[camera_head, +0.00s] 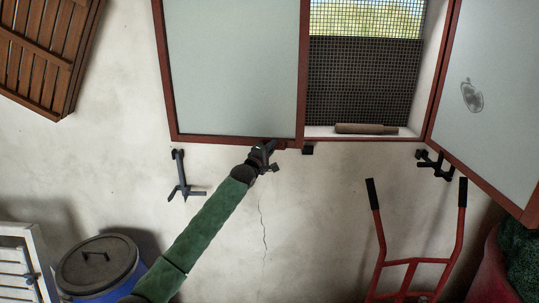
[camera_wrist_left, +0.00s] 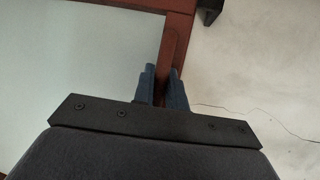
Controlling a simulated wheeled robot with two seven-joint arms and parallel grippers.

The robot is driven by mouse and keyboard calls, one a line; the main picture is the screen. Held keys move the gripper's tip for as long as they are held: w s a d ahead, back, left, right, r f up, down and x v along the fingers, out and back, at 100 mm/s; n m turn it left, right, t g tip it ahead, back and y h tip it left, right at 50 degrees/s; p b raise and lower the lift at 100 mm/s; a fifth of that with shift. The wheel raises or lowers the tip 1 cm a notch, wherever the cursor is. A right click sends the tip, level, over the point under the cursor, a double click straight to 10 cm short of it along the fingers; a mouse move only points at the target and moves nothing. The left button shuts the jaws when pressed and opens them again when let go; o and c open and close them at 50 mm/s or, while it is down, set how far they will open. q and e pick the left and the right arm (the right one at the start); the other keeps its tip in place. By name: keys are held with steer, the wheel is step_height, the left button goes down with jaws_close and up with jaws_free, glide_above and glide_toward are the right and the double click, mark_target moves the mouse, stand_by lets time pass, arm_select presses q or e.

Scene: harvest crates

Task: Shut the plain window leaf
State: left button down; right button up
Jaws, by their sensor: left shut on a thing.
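The plain window leaf (camera_head: 235,70) has a blank pale panel in a red-brown frame. It stands left of the visible window opening (camera_head: 365,75). The other leaf (camera_head: 490,90), with a dark oval mark on its panel, is swung out to the right. My left gripper (camera_head: 265,153) is at the plain leaf's lower edge, near its right corner. In the left wrist view, my left gripper's fingers (camera_wrist_left: 164,78) are shut on a narrow red-brown wooden piece at the leaf's frame (camera_wrist_left: 176,45). My right gripper is not in view.
A rolled brown object (camera_head: 366,128) lies on the sill before the mesh. Dark metal hooks (camera_head: 182,178) are on the wall at left, others (camera_head: 435,165) below the right leaf. A blue lidded barrel (camera_head: 100,268) and a red-framed hand truck (camera_head: 410,261) stand below.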

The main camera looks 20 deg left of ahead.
arm_select(q)
steer(key=w, duration=0.1)
steer(key=w+n+y+b, duration=0.1)
steer(key=w, duration=0.1)
steer(key=w+y+b, duration=0.1)
steer(key=w, duration=0.1)
steer(key=shift+w+a+r+t, duration=0.2)
steer(key=shift+a+t, duration=0.1)
steer(key=shift+a, duration=0.1)
steer(key=shift+w+n, duration=0.25)
steer(key=shift+n, duration=0.05)
steer(key=shift+a+r+y, duration=0.15)
steer(key=shift+y, duration=0.15)
steer(key=shift+w, duration=0.1)
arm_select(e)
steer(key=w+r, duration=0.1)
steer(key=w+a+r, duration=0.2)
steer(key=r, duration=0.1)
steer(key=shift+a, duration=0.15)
arm_select(q)
steer(key=c, duration=1.6)
jaws_free()
steer(key=shift+w, duration=0.1)
steer(key=shift+o, duration=0.8)
steer(key=shift+w+f, duration=0.1)
steer(key=shift+f, duration=0.25)
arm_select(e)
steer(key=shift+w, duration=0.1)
